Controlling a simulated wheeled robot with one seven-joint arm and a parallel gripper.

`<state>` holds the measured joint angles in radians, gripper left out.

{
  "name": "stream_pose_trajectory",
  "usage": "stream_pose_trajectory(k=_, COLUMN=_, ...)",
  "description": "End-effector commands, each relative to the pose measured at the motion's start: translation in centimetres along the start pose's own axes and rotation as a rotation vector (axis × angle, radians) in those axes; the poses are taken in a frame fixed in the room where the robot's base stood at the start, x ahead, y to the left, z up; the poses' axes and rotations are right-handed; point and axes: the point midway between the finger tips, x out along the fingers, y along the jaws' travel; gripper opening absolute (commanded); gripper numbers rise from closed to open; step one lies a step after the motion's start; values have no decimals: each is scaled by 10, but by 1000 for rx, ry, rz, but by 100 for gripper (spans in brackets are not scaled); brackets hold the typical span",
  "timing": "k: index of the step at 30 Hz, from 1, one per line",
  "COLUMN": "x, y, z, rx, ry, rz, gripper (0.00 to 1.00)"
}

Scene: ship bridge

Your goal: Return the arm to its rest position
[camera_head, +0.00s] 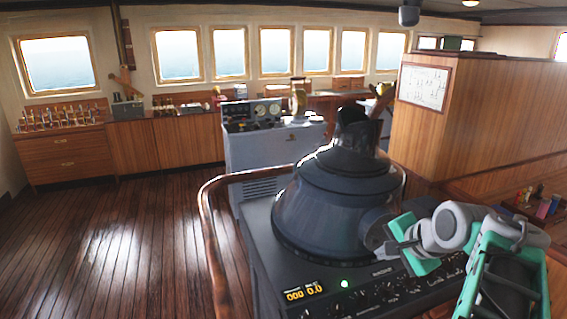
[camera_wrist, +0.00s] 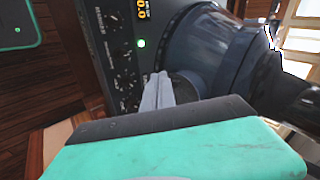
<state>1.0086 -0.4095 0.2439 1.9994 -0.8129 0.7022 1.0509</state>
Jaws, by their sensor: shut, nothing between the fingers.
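My arm reaches in from the lower right of the head view, with grey and teal links. My gripper (camera_head: 388,249) is at the right side of a dark hooded console (camera_head: 335,205), close to its lower rim. I cannot tell whether it touches the console. In the wrist view my gripper's grey fingers (camera_wrist: 157,90) are together, with nothing between them. Behind them are the console's knob panel (camera_wrist: 112,50) and its dark round hood (camera_wrist: 215,50). The teal gripper body hides the lower part of that view.
A curved wooden handrail (camera_head: 208,215) runs around the console's left side. A grey instrument stand (camera_head: 262,145) is behind it. A wood-panelled partition (camera_head: 485,115) stands at right, with small items on a shelf (camera_head: 540,203). The plank floor (camera_head: 110,235) at left is clear.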

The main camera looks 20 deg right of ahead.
Motion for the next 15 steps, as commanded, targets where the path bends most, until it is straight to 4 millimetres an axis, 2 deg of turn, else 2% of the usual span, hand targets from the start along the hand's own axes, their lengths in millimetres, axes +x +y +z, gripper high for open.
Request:
stream_pose_trajectory(k=1, x=14, y=-9, z=32, rx=-131, ry=-34, rz=27, gripper=0)
stream_pose_trajectory(k=4, x=34, y=-11, z=89, rx=-405, ry=-88, rz=93, gripper=0)
stream_pose_trajectory(k=9, x=45, y=11, z=175, rx=-877, ry=-190, rz=176, gripper=0)
stream_pose_trajectory(k=12, x=42, y=32, z=206, rx=-1105, ry=-241, rz=205, gripper=0)
stream_pose_trajectory(k=15, x=36, y=49, z=221, rx=-1252, ry=-272, rz=218, gripper=0)
